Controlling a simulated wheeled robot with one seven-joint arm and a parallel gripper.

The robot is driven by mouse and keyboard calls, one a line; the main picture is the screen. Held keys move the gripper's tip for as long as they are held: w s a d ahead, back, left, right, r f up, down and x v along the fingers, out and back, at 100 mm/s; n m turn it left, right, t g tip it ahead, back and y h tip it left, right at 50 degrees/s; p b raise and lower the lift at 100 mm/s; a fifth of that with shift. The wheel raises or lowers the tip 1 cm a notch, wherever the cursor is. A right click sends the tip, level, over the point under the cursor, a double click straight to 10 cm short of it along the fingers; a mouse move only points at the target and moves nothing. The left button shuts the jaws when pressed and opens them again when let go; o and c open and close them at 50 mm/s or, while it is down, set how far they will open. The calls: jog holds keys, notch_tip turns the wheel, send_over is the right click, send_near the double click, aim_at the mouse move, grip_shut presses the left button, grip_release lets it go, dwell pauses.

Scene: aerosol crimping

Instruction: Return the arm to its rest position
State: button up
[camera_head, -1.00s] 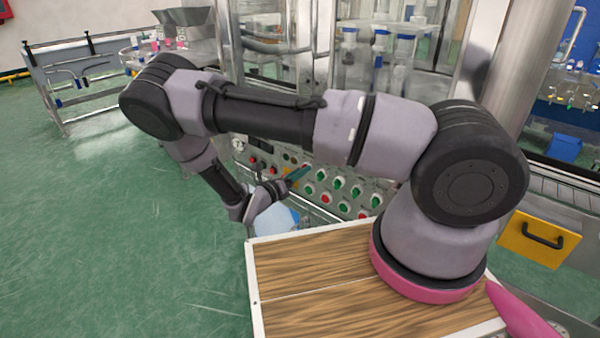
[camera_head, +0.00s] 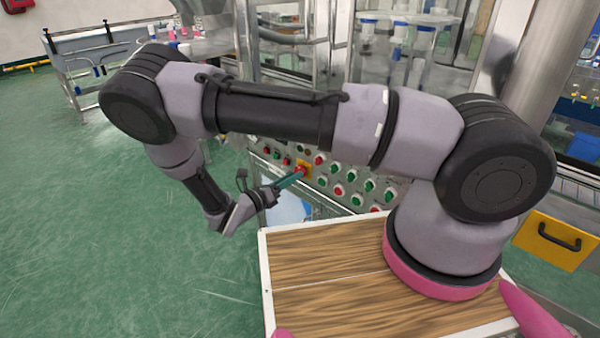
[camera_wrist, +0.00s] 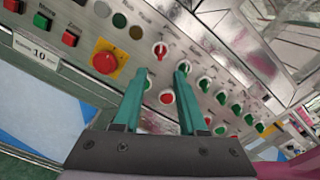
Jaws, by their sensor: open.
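My gripper (camera_head: 291,179) is in front of the machine's control panel, at the end of my bent arm. In the wrist view, the two teal fingers of my gripper (camera_wrist: 164,82) stand apart with nothing between them. The control panel (camera_wrist: 185,22) fills the view beyond the fingertips, tilted in the picture. Whether the fingertips touch the panel cannot be told.
The panel carries a red emergency button (camera_wrist: 105,62) on a yellow plate, a red switch (camera_wrist: 160,49) and several green knobs. A steel column (camera_head: 535,60) stands to the right. Green floor (camera_head: 130,250) is open to the left. A yellow drawer (camera_head: 550,240) is at right.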

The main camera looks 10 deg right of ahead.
jog(key=shift+s+a, duration=0.15)
jog(key=shift+a, duration=0.1)
jog(key=shift+r, duration=0.1)
jog(key=s+d+r+m+g+y, duration=0.1)
jog(key=d+r+m+g+y, duration=0.25)
jog(key=r+m, duration=0.4)
jog(key=s+d+r+m+g+y, duration=0.2)
jog(key=d+r+m+g+y, duration=0.15)
jog(key=r+m, duration=0.45)
jog(key=s+d+r+m+g+y, duration=0.1)
jog(key=d+r+m+g+y, duration=0.15)
jog(key=r+m+g, duration=0.5)
jog(key=s+d+r+m+t+y, duration=0.2)
jog(key=s+r+m+t, duration=0.3)
jog(key=r, duration=0.6)
jog(key=s+d+r+m+t+y, duration=0.3)
jog(key=s+r+m+t+y, duration=0.2)
jog(key=r, duration=0.6)
jog(key=s+m+t, duration=0.1)
jog(key=s+m, duration=0.1)
jog(key=shift+r+m, duration=0.2)
jog(key=shift+m, duration=0.1)
jog(key=shift+d, duration=0.1)
